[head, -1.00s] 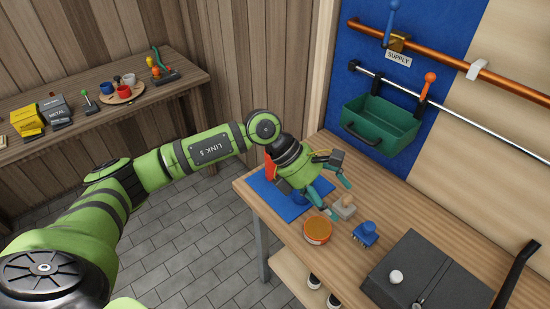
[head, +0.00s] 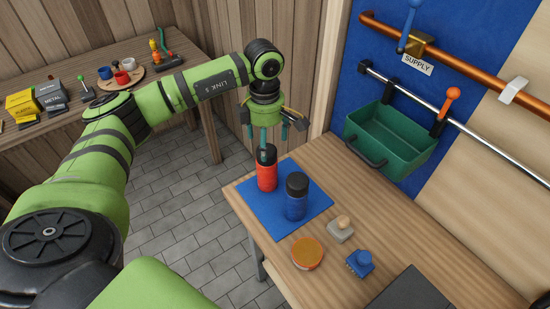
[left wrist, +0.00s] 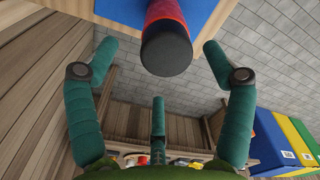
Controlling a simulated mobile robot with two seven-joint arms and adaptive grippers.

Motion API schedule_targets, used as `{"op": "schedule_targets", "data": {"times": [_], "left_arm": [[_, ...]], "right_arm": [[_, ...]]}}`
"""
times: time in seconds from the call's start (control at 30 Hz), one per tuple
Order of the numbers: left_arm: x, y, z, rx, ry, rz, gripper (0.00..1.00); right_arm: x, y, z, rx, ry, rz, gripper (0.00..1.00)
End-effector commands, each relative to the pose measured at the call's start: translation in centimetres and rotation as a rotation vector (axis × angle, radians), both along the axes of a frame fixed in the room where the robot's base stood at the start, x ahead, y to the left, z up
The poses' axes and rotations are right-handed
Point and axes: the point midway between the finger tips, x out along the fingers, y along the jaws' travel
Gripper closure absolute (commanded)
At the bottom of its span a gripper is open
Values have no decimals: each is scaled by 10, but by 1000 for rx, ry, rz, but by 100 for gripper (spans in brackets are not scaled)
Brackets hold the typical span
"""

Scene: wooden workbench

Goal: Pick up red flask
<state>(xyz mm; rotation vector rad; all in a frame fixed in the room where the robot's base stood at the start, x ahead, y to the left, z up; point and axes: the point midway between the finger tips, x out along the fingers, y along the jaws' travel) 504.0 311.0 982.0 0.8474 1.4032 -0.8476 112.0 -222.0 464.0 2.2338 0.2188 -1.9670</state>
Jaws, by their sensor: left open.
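The red flask (head: 267,172) with a black cap stands upright on the blue mat (head: 321,205) at the workbench's left end. A blue flask (head: 296,199) with a dark cap stands on the mat to its right and nearer. My left gripper (head: 267,139) points down just above and behind the red flask's cap, open and empty. In the left wrist view the red flask (left wrist: 165,30) shows cap-first at the top centre, beyond and between the open fingers (left wrist: 158,62). My right gripper is not in view.
On the bench are an orange-topped tin (head: 307,253), a stamp with a wooden knob (head: 341,229), a blue block-like item (head: 359,263) and a dark case (head: 408,291). A green bin (head: 391,142) hangs on the wall rail. A side table (head: 75,131) stands far left.

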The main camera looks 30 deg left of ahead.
Motion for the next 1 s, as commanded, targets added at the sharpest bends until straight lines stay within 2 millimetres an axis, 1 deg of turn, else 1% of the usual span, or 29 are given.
{"op": "schedule_targets", "data": {"times": [0.23,0.33,0.37,0.5,0.77,0.8,0.87,0.9,0.93,0.97,1.0], "left_arm": [[-2,-3,-25,-1,7,-1,18],[-2,-5,-41,-1,7,-1,18],[-2,-5,-47,-2,6,0,18],[-2,-5,-62,-1,4,-1,18],[-1,-5,-65,-1,0,-1,18],[-1,-5,-65,-2,1,-1,34],[-1,-5,-65,-2,1,-1,58],[-1,-5,-65,-2,1,-1,74],[-1,-5,-65,-2,1,-1,86],[-1,-5,-65,-2,1,-1,91],[-1,-5,-65,-2,1,-1,91]], "right_arm": [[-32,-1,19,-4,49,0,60],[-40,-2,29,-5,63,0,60],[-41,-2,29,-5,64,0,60],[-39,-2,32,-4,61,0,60],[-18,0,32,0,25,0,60],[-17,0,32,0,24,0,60],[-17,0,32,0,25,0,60],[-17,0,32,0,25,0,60],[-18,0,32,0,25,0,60],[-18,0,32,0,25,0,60],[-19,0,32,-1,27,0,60]]}}
